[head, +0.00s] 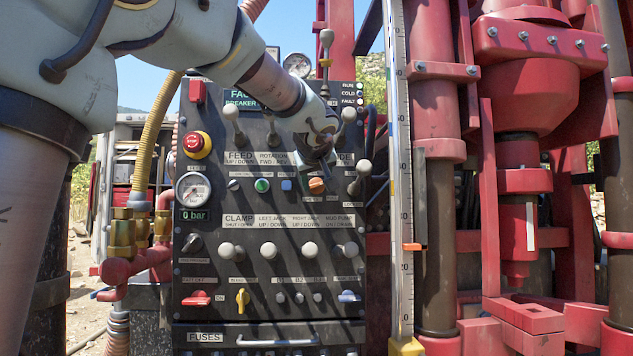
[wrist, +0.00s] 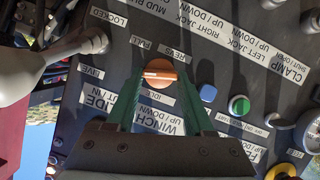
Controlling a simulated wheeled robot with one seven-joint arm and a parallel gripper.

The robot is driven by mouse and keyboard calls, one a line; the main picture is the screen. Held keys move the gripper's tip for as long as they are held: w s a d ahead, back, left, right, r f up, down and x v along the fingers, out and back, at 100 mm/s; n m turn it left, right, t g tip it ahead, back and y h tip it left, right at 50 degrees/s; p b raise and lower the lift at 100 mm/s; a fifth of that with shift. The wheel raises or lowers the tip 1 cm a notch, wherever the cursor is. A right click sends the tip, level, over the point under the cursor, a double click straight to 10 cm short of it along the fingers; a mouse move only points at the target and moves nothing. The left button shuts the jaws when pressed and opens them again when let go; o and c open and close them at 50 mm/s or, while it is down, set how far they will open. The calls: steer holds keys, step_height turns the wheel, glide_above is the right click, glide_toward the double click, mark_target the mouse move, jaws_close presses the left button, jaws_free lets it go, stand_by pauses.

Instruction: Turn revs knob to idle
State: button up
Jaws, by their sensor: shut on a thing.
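The revs knob (head: 316,186) is a small orange rotary knob on the dark control panel. In the wrist view, which shows the panel upside down, the orange knob (wrist: 159,82) sits between the two green fingers of my gripper (wrist: 158,76). A pale line runs roughly horizontally across its face. The REVS label is just above it and the IDLE label (wrist: 155,96) just below; a FULL label is above left. In the head view my gripper (head: 319,170) reaches down to the knob from above, partly hiding the labels around it. The fingers are shut on the knob.
Grey ball-topped levers stand close by, one right of the knob (head: 361,178) and others above. A blue button (head: 287,184) and a green button (head: 262,185) lie to its left. A red emergency stop (head: 197,145) is farther left. Red drill machinery stands at right.

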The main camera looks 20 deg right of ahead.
jaws_close()
steer(key=shift+f+b, duration=0.15)
steer(key=shift+b, duration=0.35)
steer(key=shift+a+f+n+b, duration=0.1)
steer(key=shift+n+b, duration=0.2)
steer(key=shift+b, duration=0.2)
steer(key=b, duration=0.2)
steer(key=n+h+b, duration=0.1)
steer(key=b, duration=0.1)
steer(key=shift+w+a+f, duration=0.1)
steer(key=shift+f, duration=0.15)
steer(key=n+h+b, duration=0.1)
steer(key=n+b, duration=0.1)
steer(key=b, duration=0.2)
steer(key=shift+a+f+b, duration=0.1)
steer(key=shift+b, duration=0.2)
steer(key=n+h+b, duration=0.2)
steer(key=n+b, duration=0.1)
steer(key=b, duration=0.3)
steer(key=shift+w+a+f+n, duration=0.1)
steer(key=shift+n, duration=0.2)
steer(key=n+t+h+b, duration=0.1)
steer(key=n+b, duration=0.2)
steer(key=b, duration=0.2)
steer(key=shift+n+h, duration=0.4)
